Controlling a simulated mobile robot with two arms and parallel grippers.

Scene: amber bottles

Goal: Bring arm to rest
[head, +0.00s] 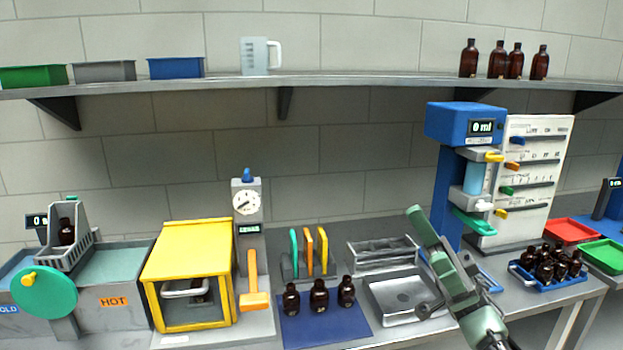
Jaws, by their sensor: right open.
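My right gripper (426,226) is green and held up at the end of my right arm, which comes in from the bottom right. It is open, and I see nothing in it. It shows in front of the back wall, left of the blue dispenser (462,124) and above the steel tray (402,294) in the picture. The arm hides part of the tray's right side and the bench behind it. My left gripper is out of view.
Amber bottles (319,297) stand on a blue mat (300,333). More fill a blue rack (553,284) at the right. A yellow box (190,240), dial press (247,205) and steel rack (383,253) stand along the bench. A shelf (350,82) spans the wall.

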